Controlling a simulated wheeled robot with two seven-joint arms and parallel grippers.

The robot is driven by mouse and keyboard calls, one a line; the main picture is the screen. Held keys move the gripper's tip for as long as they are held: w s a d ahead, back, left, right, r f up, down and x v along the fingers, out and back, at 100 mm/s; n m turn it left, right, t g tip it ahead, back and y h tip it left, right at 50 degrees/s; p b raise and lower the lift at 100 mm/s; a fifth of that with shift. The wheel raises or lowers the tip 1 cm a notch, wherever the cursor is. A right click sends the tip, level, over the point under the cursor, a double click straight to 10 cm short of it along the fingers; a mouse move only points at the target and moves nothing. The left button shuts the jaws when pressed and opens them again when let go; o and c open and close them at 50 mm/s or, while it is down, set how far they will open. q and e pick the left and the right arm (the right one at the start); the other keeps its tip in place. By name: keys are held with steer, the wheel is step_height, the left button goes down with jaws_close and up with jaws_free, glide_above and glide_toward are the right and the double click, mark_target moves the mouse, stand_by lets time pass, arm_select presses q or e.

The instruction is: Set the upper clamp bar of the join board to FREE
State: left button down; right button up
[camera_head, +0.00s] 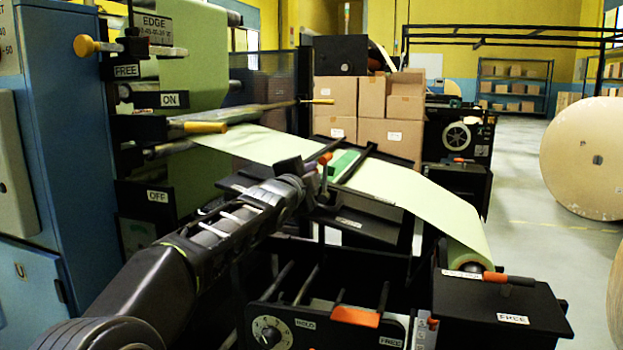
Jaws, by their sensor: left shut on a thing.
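The join board (378,209) is a dark tilted panel in the middle of the head view, with a pale green web running across it and a brighter green patch on it. My left gripper (322,178) is over the board's left part, shut on a small upright lever with an orange-red tip (325,158). The lever appears to belong to a clamp bar; my gripper and forearm hide its base and much of the bar. A dark bar (356,163) crosses the web beside the gripper. A small label (348,222) on the board's front edge is too small to read. My right gripper is out of view.
A lower panel with a dial (268,333), HOLD and FREE labels and an orange handle (355,316) stands in front. A black box (500,305) with an orange-tipped lever is at right. Yellow-tipped bars (204,127) project at left. Cardboard boxes (388,110) stand behind.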

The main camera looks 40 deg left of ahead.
arm_select(q)
steer(key=shift+f, duration=0.25)
steer(key=c, duration=1.3)
jaws_free()
steer(key=shift+c, duration=0.2)
steer(key=shift+s+d+b, duration=0.1)
steer(key=shift+s+b, duration=0.1)
steer(key=shift+b, duration=0.1)
steer(key=b+v, duration=0.2)
steer(key=v, duration=0.5)
steer(key=shift+s, duration=0.2)
steer(key=shift+d+r, duration=0.1)
